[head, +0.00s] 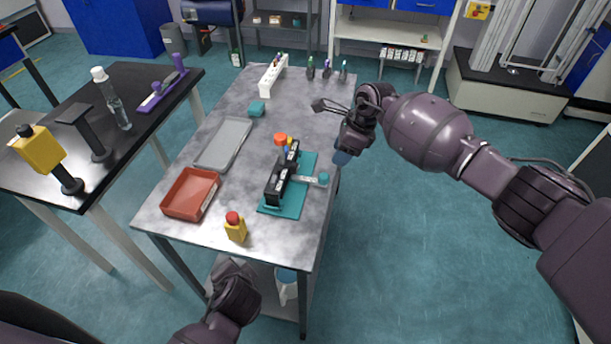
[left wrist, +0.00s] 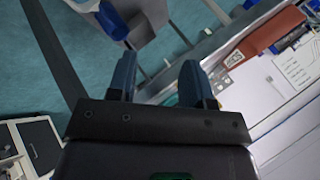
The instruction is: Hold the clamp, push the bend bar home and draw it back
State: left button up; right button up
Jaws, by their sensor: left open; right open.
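The black clamp (head: 279,184) stands on a teal base plate (head: 270,211) near the right edge of the grey table, with an orange knob on top. The bend bar (head: 308,180) is a pale strip sticking out of the clamp's right side, with a teal end knob (head: 323,178). My right gripper (head: 342,155) is above the table's right edge, just up and right of the knob and apart from it. My left gripper (head: 230,270) is low at the table's front edge, away from the clamp. In the left wrist view its two fingers (left wrist: 160,82) are apart with nothing between them.
A red tray (head: 165,206), a grey tray (head: 207,160) and a yellow bottle with a red cap (head: 238,236) are on the table left of and before the clamp. A white rack (head: 263,90) stands at the back. A black side table (head: 110,150) stands to the left.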

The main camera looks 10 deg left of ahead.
aim_at(283, 149)
pick_arm(q)
jog(key=w+d+r+m+y, duration=0.1)
jog(key=w+r+y, duration=0.1)
jog(key=w+d+r+m+y, duration=0.1)
jog(key=w+r+m+y, duration=0.1)
jog(key=w+d+r+m+y, duration=0.1)
jog(key=w+d+r+y, duration=0.1)
jog(key=r, duration=0.1)
jog(key=shift+m, duration=0.4)
jog(key=w+d+r+m+t+y, duration=0.1)
jog(key=w+d+r+m+t, duration=0.2)
jog(key=w+d+m, duration=0.35)
jog(key=w+d+r+m+t, duration=0.3)
jog(key=w+m+t, duration=0.1)
jog(key=w+m, duration=0.45)
jog(key=shift+m, duration=0.4)
jog(key=x, duration=1.1)
jog(key=shift+s+a+f, duration=0.15)
jog(key=shift+s+a, duration=0.1)
jog(key=shift+a, duration=0.05)
